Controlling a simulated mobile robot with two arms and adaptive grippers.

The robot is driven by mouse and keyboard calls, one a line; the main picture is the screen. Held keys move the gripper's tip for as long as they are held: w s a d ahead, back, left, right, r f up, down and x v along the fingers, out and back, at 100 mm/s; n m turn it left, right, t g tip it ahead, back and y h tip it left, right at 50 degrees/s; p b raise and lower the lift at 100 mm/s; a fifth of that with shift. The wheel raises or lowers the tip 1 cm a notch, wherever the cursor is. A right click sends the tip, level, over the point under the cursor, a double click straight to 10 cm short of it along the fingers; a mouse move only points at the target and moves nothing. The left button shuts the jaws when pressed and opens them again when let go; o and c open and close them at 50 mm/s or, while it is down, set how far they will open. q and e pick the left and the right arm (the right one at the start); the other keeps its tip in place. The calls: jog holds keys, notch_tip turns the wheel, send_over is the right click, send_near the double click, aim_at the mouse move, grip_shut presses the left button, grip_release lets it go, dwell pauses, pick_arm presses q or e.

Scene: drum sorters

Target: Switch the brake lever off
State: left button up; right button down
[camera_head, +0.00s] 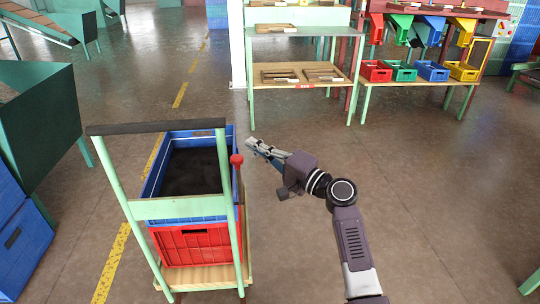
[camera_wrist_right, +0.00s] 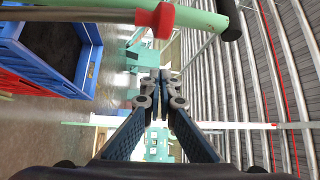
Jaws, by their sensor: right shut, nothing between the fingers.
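The brake lever (camera_head: 238,190) is a thin rod with a red knob (camera_head: 236,160) on top, at the right side of a green-framed cart (camera_head: 180,208). It stands roughly upright. In the right wrist view the red knob (camera_wrist_right: 155,19) shows at the top, beside the green cart frame (camera_wrist_right: 200,20). My right gripper (camera_head: 250,143) is shut and empty, just right of the knob and apart from it. In the right wrist view its fingertips (camera_wrist_right: 160,78) are together below the knob. My left gripper is not in view.
The cart carries a blue crate (camera_head: 185,210) with dark contents above a red crate (camera_head: 190,243) on a wooden base. A shelf rack (camera_head: 298,75) and a sorter with several coloured bins (camera_head: 432,70) stand at the back. The floor (camera_head: 440,200) to the right is clear.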

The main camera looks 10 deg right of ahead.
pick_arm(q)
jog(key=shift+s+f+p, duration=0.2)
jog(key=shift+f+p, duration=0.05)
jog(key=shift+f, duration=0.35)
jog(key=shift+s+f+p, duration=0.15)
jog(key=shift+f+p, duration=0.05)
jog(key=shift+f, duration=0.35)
pick_arm(e)
jog(key=s, duration=0.1)
jog(key=s+a, duration=0.2)
jog(key=shift+s+f, duration=0.25)
jog(key=shift+f, duration=0.05)
